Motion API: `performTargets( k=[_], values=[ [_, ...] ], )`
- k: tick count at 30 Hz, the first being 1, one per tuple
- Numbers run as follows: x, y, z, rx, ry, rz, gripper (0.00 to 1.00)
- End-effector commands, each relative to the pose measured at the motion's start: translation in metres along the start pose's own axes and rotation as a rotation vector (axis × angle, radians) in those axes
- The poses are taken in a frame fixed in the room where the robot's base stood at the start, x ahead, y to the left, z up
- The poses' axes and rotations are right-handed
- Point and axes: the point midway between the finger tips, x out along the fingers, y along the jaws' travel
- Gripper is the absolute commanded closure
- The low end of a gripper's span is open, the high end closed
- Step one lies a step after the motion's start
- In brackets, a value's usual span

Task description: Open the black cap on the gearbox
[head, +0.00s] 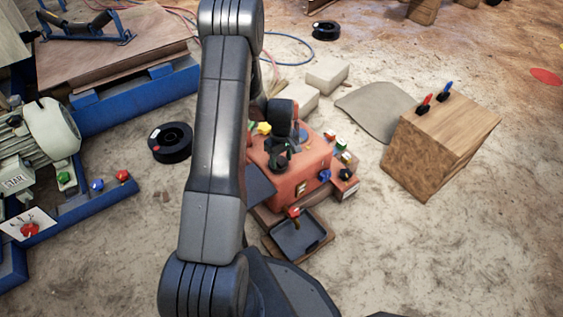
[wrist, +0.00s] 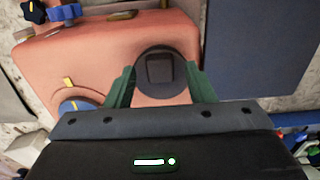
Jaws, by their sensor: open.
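The red gearbox (head: 306,160) stands on the ground right of my arm in the head view, and its top fills much of the wrist view (wrist: 85,60). The black cap (wrist: 160,70) is round with a raised square grip and lies on the gearbox top in the wrist view. My gripper (wrist: 160,80) is open, with one green finger on each side of the cap. I cannot tell whether the fingers touch it. In the head view my gripper (head: 278,160) is over the gearbox and hides the cap.
A blue knob with a yellow mark (wrist: 78,104) sits left of the cap, and another blue knob (wrist: 64,14) is farther up. A black tray (head: 298,236) lies in front of the gearbox.

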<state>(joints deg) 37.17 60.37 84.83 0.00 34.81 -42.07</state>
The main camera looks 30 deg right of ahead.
Motion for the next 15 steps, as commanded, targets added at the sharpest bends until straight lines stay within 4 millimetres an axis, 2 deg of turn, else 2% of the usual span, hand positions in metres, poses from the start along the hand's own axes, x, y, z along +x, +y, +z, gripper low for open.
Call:
performTargets(
  k=[3, 11, 12, 15],
  values=[
    [0.0072, 0.0, 0.0, 0.0, 0.0, 0.0, 0.51],
    [0.0079, 0.0, 0.0, 0.0, 0.0, 0.0, 0.51],
    [0.0078, -0.0001, 0.0, 0.0, 0.0, 0.0, 0.53],
    [0.0078, -0.0001, 0.0, 0.0, 0.0, 0.0, 0.72]
  ],
)
